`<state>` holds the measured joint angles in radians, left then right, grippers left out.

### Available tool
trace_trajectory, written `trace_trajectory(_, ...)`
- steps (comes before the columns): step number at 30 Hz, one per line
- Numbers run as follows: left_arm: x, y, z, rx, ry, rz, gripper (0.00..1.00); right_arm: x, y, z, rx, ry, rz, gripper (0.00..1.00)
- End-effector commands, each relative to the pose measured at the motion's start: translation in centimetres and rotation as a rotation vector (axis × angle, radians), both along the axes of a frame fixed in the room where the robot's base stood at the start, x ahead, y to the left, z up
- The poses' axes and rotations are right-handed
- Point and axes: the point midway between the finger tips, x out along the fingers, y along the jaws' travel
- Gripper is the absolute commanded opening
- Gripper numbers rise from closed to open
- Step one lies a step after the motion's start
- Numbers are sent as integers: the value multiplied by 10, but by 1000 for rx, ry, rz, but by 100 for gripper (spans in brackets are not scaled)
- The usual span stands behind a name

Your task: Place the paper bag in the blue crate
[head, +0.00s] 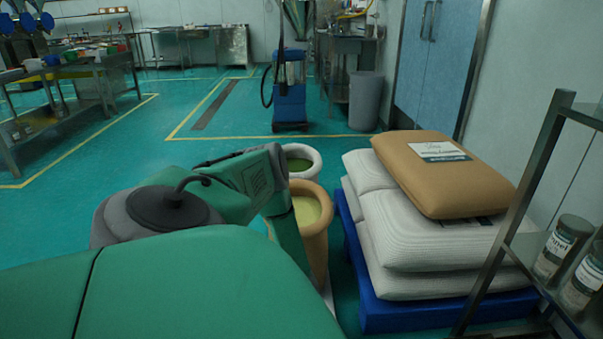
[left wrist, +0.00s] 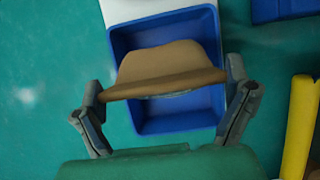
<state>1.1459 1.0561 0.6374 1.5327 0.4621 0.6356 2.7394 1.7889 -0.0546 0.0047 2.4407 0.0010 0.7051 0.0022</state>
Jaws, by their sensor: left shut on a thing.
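The brown paper bag (left wrist: 170,68) is between the two fingers of my left gripper (left wrist: 165,105) in the left wrist view. The gripper is shut on it. The blue crate (left wrist: 178,126) is behind and below the bag in that view, with its walls showing around the bag. The bag overlaps the crate's opening; whether it touches the crate cannot be told. In the head view my green left arm reaches forward and down, and it hides the gripper and the crate. My right gripper is in neither view.
An open tan sack (head: 316,235) and a white one (head: 303,153) stand beside my arm. White sacks (head: 430,225) with a brown sack (head: 440,180) on top lie on a blue pallet (head: 385,318). A metal rack (head: 515,200) stands right. A yellow object (left wrist: 299,130) is beside my gripper.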

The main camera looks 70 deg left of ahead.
Motion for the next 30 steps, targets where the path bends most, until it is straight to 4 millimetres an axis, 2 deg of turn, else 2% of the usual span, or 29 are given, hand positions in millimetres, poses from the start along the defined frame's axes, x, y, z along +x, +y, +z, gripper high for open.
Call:
trace_trajectory(9,1,0,-37,1,0,-2,43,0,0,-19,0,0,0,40)
trace_trajectory(18,1,0,-38,0,-1,-2,43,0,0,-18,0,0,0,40)
trace_trajectory(19,1,0,-38,-1,-1,-2,100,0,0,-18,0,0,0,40)
trace_trajectory(30,0,-2,-32,-2,-1,-1,100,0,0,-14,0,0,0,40)
